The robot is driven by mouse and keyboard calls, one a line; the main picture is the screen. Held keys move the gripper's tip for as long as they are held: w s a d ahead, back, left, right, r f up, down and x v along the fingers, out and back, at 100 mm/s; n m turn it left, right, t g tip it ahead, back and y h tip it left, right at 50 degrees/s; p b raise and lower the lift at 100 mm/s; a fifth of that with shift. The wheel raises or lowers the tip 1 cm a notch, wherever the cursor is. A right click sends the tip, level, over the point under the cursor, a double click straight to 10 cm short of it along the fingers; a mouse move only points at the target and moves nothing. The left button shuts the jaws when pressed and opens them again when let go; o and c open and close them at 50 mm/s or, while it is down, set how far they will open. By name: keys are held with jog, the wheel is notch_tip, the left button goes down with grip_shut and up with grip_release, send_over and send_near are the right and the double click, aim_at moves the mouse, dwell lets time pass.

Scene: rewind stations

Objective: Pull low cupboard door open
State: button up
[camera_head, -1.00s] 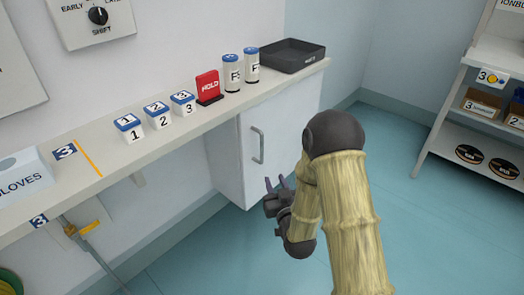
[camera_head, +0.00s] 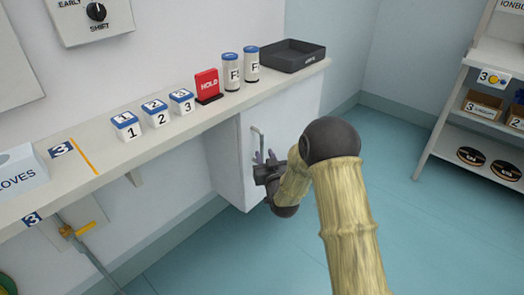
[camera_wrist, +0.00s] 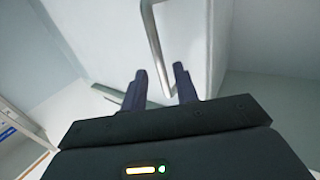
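The low cupboard door (camera_head: 285,130) is a white panel under the right end of the counter, and it looks shut. Its grey vertical bar handle (camera_head: 257,140) is on the left side of the door. My gripper (camera_head: 265,157) is at the lower part of the handle. In the wrist view, the two dark fingers of my gripper (camera_wrist: 160,82) are spread apart. The handle (camera_wrist: 153,45) comes down from the top, and its lower end lies between the fingers. I cannot tell whether either finger touches it.
The counter (camera_head: 215,115) above holds a black tray (camera_head: 292,56), two canisters, a red HOLD sign (camera_head: 207,86) and several numbered blocks. A shelf rack (camera_head: 465,125) stands at the right. The blue floor (camera_head: 400,215) between is clear.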

aim_at(262, 149)
jog(key=b+x, duration=0.1)
jog(key=x, duration=0.4)
jog(key=shift+s, duration=0.1)
grip_shut()
